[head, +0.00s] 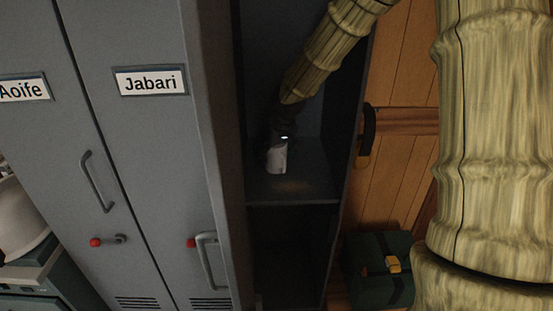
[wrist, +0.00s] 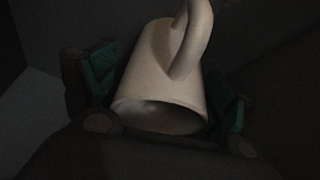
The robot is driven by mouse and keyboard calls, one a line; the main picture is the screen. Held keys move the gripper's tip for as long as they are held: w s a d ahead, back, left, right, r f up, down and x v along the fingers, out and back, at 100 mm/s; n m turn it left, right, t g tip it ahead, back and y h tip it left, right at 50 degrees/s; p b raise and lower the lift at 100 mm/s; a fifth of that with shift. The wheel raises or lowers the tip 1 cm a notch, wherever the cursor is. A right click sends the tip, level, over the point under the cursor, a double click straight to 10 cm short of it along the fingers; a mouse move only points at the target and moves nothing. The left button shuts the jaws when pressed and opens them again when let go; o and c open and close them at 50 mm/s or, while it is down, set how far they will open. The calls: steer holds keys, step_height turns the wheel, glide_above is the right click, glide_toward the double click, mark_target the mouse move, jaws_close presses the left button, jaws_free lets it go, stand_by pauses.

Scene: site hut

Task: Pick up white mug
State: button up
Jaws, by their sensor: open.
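The white mug (head: 277,157) is inside the open locker compartment, on or just above its shelf, in the head view. In the wrist view the white mug (wrist: 165,75) fills the middle, its open rim toward my gripper and its handle at the upper right. My gripper (wrist: 165,95) is open, with one green-padded finger on each side of the mug. The fingers are close to its sides; I cannot tell whether they touch it. In the head view my arm reaches into the compartment from the upper right, and the fingers are too dark to make out.
The locker shelf (head: 305,187) is dark, with side walls close around my arm. Shut grey locker doors labelled Aoife and Jabari (head: 150,150) stand at the left. A dark green box (head: 378,270) with a yellow latch is at the lower right. A wooden wall is behind.

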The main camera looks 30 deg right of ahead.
steer(key=c, duration=1.3)
steer(key=shift+r, duration=0.1)
